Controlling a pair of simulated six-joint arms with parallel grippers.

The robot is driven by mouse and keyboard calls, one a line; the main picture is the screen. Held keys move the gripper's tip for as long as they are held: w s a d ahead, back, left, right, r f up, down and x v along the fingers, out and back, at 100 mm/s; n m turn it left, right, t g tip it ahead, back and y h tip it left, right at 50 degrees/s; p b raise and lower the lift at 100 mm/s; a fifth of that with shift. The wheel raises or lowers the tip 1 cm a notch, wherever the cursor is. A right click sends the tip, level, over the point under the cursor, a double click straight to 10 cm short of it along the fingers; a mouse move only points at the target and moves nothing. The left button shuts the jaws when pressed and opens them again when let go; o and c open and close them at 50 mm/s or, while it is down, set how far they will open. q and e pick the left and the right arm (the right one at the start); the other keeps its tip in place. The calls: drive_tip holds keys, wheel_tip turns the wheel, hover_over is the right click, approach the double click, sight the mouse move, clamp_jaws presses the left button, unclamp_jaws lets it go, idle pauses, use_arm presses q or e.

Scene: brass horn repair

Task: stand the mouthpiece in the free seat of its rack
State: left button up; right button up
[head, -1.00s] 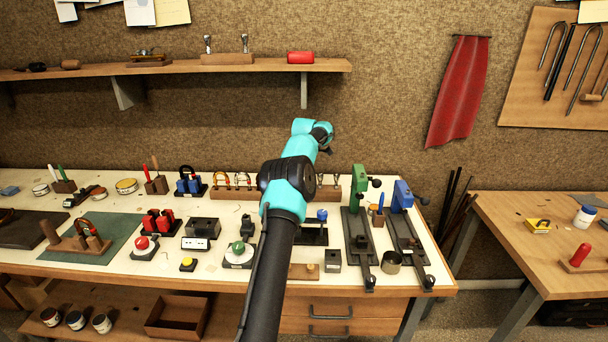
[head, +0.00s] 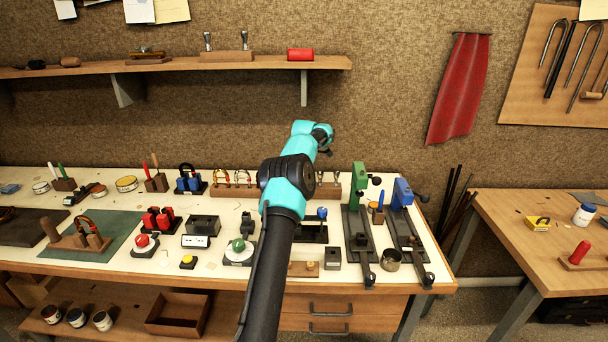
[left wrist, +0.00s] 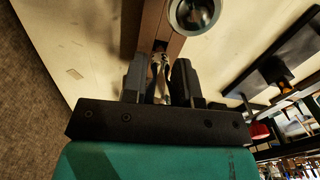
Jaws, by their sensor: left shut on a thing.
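My left gripper (left wrist: 160,88) is shut on a slim silver piece (left wrist: 158,72) in the left wrist view, which looks like the mouthpiece's shank. A round silver cup (left wrist: 193,12) shows at the top edge there; I cannot tell whether it belongs to the held piece. A brown wooden bar (left wrist: 150,22), apparently the rack, lies just beyond the fingertips. I cannot tell whether the held piece touches it. In the head view, the wooden rack (head: 329,191) shows at the back of the bench below my gripper's end, partly behind my arm. The seats are not clear. My right gripper is not in view.
Green (head: 358,182) and blue (head: 402,193) clamp-like tools stand right of the arm. A metal cup (head: 391,259) is at the front. A wall shelf (head: 180,66) holds a block with two silver pieces. Many small tools crowd the bench to the left.

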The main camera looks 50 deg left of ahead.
use_arm(q)
drive_tip(key=shift+f, duration=1)
drive_tip(key=o, duration=1)
drive_tip(key=shift+r, duration=0.15)
